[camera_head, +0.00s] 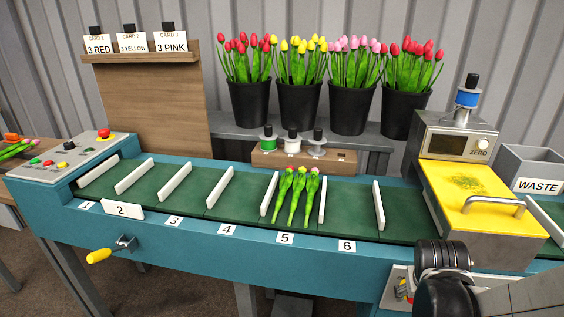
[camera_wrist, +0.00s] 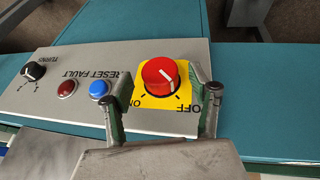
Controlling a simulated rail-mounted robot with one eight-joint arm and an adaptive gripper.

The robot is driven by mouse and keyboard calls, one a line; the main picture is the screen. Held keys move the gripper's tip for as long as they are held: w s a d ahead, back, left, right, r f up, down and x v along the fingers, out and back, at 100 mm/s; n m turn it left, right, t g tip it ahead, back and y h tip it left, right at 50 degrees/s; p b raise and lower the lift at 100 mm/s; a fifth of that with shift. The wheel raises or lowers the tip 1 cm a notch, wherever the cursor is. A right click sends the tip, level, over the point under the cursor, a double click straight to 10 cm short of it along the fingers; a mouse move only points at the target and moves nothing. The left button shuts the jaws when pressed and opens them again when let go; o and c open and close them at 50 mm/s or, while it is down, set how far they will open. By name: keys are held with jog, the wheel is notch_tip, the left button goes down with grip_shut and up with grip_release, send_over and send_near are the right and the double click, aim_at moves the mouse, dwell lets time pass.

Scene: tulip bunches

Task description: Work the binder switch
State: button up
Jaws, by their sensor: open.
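The binder switch is a red round knob (camera_wrist: 160,76) on a yellow plate (camera_wrist: 147,102) marked ON and OFF, seen upside down in the wrist view. Its white mark slants toward the lower right, on the OFF side. My gripper (camera_wrist: 161,82) is open, with one finger on each side of the knob. I cannot tell whether either finger touches it. In the head view my dark wrist (camera_head: 443,262) is at the lower right, over the switch panel (camera_head: 397,276), and hides most of it.
A TURNS dial (camera_wrist: 34,71), a red lamp (camera_wrist: 67,89) and a blue button (camera_wrist: 99,89) share the panel. The yellow binder cover (camera_head: 480,205) with its handle stands behind my wrist. Tulips (camera_head: 297,195) lie on the belt at slot 5.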

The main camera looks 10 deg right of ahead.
jog(key=shift+x, duration=0.75)
jog(key=shift+c, duration=0.5)
jog(key=c, duration=1)
jog(key=shift+c, duration=0.2)
